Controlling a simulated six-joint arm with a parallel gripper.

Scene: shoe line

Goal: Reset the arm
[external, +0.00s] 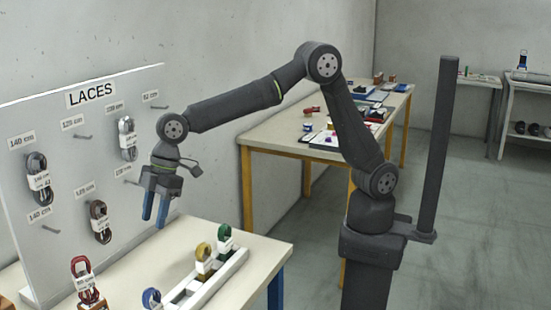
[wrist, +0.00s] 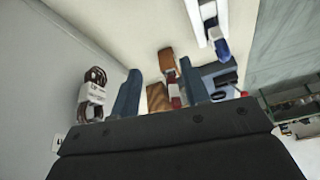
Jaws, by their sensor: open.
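My gripper (external: 155,220) hangs from my bent arm in the external view, its two blue fingers pointing down. It is open and empty, in front of the LACES board (external: 85,97) and above the near table (external: 262,262). In the wrist view, my gripper (wrist: 160,67) shows its two blue fingers spread apart with nothing held between them. Brown blocks (wrist: 158,97) and a red item lie beyond them, seen through the gap.
Lace bundles (external: 38,180) hang on board pegs. A white rack (external: 212,280) holds yellow (external: 204,257) and green (external: 225,238) bundles; a blue bundle (external: 151,298) and a red bundle (external: 84,280) are nearby. A dark post (external: 440,150) stands right of my arm.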

